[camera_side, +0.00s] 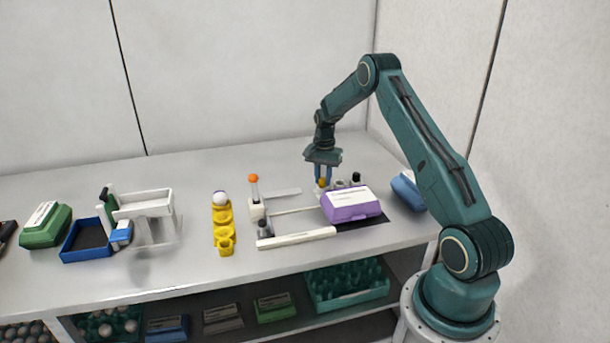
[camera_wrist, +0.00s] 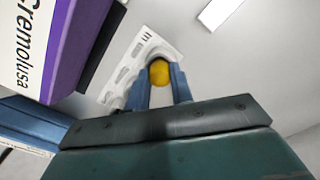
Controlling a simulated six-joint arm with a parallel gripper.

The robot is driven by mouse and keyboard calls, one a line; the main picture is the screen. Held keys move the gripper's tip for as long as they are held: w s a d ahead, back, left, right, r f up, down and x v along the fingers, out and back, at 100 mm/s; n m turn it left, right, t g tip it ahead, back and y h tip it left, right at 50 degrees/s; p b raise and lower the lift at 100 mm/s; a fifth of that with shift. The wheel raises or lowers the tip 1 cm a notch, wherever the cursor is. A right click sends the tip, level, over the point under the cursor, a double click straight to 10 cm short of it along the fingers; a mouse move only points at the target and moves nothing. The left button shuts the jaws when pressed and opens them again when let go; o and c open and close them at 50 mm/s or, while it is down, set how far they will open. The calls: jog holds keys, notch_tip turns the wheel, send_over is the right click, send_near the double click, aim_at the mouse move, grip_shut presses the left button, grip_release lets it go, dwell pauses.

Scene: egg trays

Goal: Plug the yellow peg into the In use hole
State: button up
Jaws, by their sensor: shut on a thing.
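The yellow peg (camera_side: 322,184) is between the blue fingers of my gripper (camera_side: 323,176), behind the purple egg carton (camera_side: 350,205). In the wrist view its round yellow top (camera_wrist: 159,72) shows between the fingertips of my gripper (camera_wrist: 160,78), which are shut on it. A white strip with cut-out shapes (camera_wrist: 124,76) lies beside and behind the peg. The peg's lower end is hidden, so I cannot tell whether it sits in a hole. No "In use" label is readable.
A grey-white peg (camera_side: 339,185) and a black-topped peg (camera_side: 356,179) stand just right of my gripper. An orange-topped peg (camera_side: 254,187) stands in a white block to the left. A yellow egg holder (camera_side: 223,232) is farther left. A blue carton (camera_side: 407,190) is at right.

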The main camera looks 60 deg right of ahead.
jog(key=o, duration=1)
notch_tip(320, 180, up, 14)
jog(key=shift+f, duration=0.1)
jog(key=shift+r, duration=1.75)
dwell(1.0)
jog(key=shift+f, duration=1.75)
dwell(0.7)
jog(key=shift+r, duration=0.85)
